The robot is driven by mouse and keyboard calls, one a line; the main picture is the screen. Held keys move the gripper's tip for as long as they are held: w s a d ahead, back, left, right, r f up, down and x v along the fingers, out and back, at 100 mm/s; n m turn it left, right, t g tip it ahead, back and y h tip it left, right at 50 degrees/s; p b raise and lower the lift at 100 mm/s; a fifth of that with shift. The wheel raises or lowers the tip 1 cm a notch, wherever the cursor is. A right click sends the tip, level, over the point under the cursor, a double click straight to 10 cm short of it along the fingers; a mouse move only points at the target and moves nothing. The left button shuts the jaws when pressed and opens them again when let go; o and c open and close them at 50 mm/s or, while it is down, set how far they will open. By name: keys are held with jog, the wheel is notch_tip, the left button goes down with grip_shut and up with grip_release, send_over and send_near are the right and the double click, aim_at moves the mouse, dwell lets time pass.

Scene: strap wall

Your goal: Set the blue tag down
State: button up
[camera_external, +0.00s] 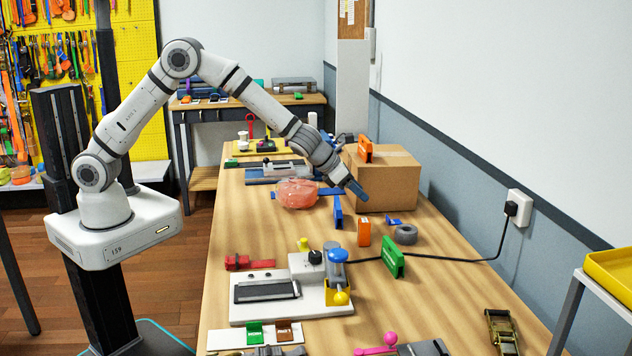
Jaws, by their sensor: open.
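A blue tag (338,212) stands upright on the wooden table, left of an orange tag (364,232) that also stands upright. My gripper (357,190) reaches down from the upper left, in front of the cardboard box. It is open, and its tips are just above and to the right of the blue tag. I see nothing held between its fingers, though they are small in this view. The blue tag appears apart from the gripper.
The cardboard box (398,182) stands behind, with an orange tag (365,149) on top. A green tag (390,257), a grey tape roll (405,234) and a white device (290,291) with a black cable are nearby. A pinkish translucent lump (296,194) lies left.

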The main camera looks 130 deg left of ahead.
jog(key=shift+d+r, duration=0.1)
jog(key=w+d+r+m+t+h, duration=0.2)
jog(key=d+r+m, duration=0.5)
jog(key=d, duration=0.4)
jog(key=w+d+r+m+t+h, duration=0.1)
jog(key=d+r+m+t+h, duration=0.1)
jog(key=d+r+m, duration=0.7)
jog(key=s+d+m+h, duration=0.1)
jog(key=s+d+m, duration=0.15)
jog(key=d, duration=0.25)
jog(key=s+d+r+m+h, duration=0.1)
jog(key=d+m, duration=0.2)
jog(key=d, duration=0.1)
jog(key=s+d+m+h, duration=0.1)
jog(key=s+d+m, duration=0.1)
jog(key=d, duration=0.3)
jog(key=s+d+m+g+h, duration=0.2)
jog(key=s+d+m+g, duration=0.2)
jog(key=s+d+m, duration=0.9)
jog(key=s+a+f+m+g+y, duration=0.1)
jog(key=s+m, duration=0.7)
jog(key=s, duration=0.8)
notch_tip(320, 180, down, 3)
jog(key=shift+s+a+r+g+y, duration=0.15)
jog(key=shift+s+g+y, duration=0.25)
jog(key=shift+g+y, duration=0.6)
